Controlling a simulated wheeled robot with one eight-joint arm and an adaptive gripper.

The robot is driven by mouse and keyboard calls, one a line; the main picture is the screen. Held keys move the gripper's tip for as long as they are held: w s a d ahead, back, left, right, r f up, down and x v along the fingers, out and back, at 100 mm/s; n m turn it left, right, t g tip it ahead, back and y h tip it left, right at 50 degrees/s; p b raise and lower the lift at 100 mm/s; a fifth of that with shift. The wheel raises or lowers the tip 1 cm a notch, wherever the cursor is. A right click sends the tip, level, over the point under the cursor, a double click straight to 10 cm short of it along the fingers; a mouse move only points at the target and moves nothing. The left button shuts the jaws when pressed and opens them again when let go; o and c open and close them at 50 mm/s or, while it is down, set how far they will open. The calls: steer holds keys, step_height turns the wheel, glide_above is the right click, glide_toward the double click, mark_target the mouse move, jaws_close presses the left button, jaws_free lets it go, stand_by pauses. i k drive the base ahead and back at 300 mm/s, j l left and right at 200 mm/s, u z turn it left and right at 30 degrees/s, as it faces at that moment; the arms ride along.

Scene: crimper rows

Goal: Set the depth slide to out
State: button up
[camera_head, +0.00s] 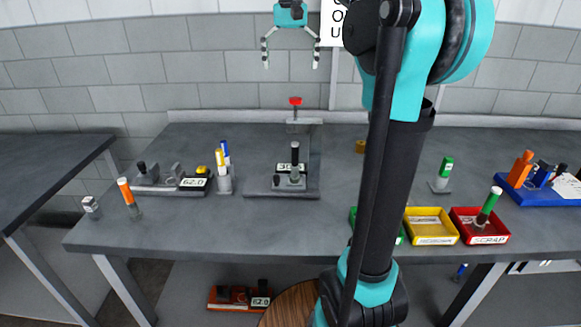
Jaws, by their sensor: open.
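My gripper (290,66) hangs open and empty at the top of the head view, its two fingers wide apart. It appears high above and behind the bench station, touching nothing. The crimper station (262,189) stands mid-bench, with a dark base, an upright post and a red knob (295,101) on top. A dark-capped vial (295,154) stands upright at its front, partly covering a small display (284,167). A small black knob (276,180) is at the base's front. I cannot tell which part is the depth slide or how it is set.
Left of the station are a device reading 62.0 (194,184), a holder with blue and yellow vials (225,182) and an orange-capped vial (128,198). Right are a yellow tray (430,239), a red SCRAP tray (484,237) and a blue rack (529,194). My arm hides part of the bench.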

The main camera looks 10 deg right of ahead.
mark_target(281, 183)
steer(key=k, duration=1)
